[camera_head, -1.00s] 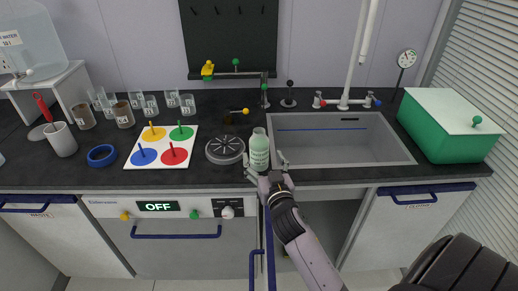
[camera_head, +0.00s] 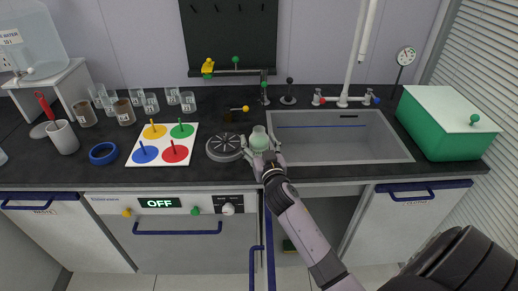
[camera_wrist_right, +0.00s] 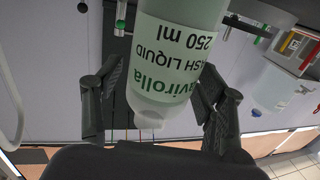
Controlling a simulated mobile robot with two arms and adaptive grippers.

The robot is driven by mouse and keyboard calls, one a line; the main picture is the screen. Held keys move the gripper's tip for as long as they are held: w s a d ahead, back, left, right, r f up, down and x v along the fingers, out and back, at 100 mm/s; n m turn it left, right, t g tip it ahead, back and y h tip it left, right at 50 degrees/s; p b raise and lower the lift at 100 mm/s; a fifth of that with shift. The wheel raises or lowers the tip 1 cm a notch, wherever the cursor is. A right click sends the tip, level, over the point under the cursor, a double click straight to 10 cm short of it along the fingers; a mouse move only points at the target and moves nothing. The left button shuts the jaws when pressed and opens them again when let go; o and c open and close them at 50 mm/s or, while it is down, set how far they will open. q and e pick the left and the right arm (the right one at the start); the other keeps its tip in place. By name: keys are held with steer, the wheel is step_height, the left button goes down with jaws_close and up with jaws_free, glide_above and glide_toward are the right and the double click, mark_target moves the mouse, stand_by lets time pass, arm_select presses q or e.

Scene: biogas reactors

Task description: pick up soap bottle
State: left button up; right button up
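The soap bottle (camera_head: 259,139) is pale green and stands on the dark counter between the round grey rack and the sink. My right gripper (camera_head: 261,152) has a finger on each side of it and hides its lower part. In the right wrist view the bottle (camera_wrist_right: 172,50), with its printed "250 ml" label, lies between the two black fingers of the right gripper (camera_wrist_right: 158,95). A gap shows at the left finger; whether the right finger touches the bottle I cannot tell. My left gripper is not in view.
The round grey rack (camera_head: 225,147) is close left of the bottle. The sink (camera_head: 340,150) is close on the right. A board with coloured discs (camera_head: 190,130), several beakers (camera_head: 151,104) and a green box (camera_head: 440,130) also stand on the counter.

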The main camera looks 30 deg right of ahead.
steer(key=c, duration=1.2)
steer(key=shift+r, duration=0.1)
